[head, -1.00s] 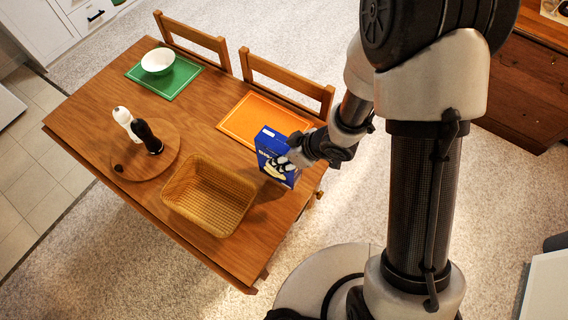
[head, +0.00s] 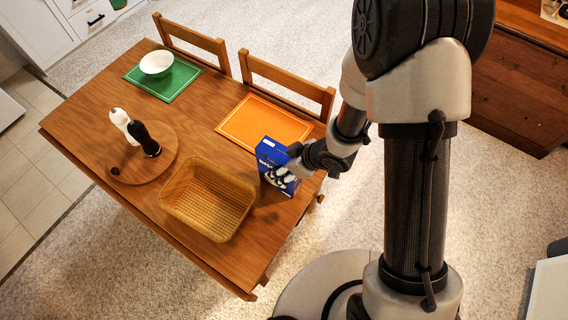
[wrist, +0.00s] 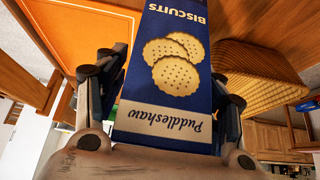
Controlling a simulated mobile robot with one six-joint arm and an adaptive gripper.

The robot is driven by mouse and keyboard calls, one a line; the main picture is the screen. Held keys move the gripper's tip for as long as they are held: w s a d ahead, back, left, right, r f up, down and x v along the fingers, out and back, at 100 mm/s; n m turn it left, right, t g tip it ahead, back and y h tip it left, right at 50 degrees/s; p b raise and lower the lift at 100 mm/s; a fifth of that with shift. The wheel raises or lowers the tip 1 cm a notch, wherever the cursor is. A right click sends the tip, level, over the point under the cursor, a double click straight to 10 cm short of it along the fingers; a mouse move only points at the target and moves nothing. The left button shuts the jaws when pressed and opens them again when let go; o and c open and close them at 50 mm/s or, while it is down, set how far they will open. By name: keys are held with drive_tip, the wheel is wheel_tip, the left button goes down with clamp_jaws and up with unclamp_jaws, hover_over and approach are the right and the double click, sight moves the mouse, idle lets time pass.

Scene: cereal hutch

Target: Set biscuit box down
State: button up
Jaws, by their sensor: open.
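The blue biscuit box (head: 273,160) stands upright on the wooden table, between the wicker basket and the orange placemat, near the table's right end. In the wrist view the box (wrist: 170,70) shows its biscuit picture and lettering upside down. My gripper (head: 284,175) is at the box's near right side. In the wrist view its fingers (wrist: 165,95) lie on either side of the box and are open. Whether a finger still touches the box I cannot tell.
The wicker basket (head: 207,226) stands close left of the box. The orange placemat (head: 262,122) lies behind it. A round board (head: 160,165) with white and black mills, and a green placemat (head: 186,84) with a white bowl (head: 157,64), are farther left. Chairs stand behind the table.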

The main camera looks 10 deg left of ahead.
drive_tip(key=w+d+r+m+t+h+p, duration=0.2)
drive_tip(key=d+r+m+h+p, duration=0.1)
drive_tip(key=d+r, duration=0.85)
drive_tip(key=w+d+r+m+t+h+p, duration=0.1)
drive_tip(key=d+r+m+t+h+p, duration=0.2)
drive_tip(key=d+r, duration=0.9)
drive_tip(key=s+d+r+m+g+h, duration=0.1)
drive_tip(key=s+r+m+g+h, duration=0.1)
drive_tip(key=s+r+m, duration=0.55)
drive_tip(key=s+a+r+y, duration=0.1)
drive_tip(key=s+a+r, duration=0.2)
drive_tip(key=s+r, duration=0.3)
drive_tip(key=s, duration=0.4)
drive_tip(key=shift+s+g+y, duration=0.35)
drive_tip(key=shift+g+y, duration=0.05)
drive_tip(key=shift+r, duration=0.1)
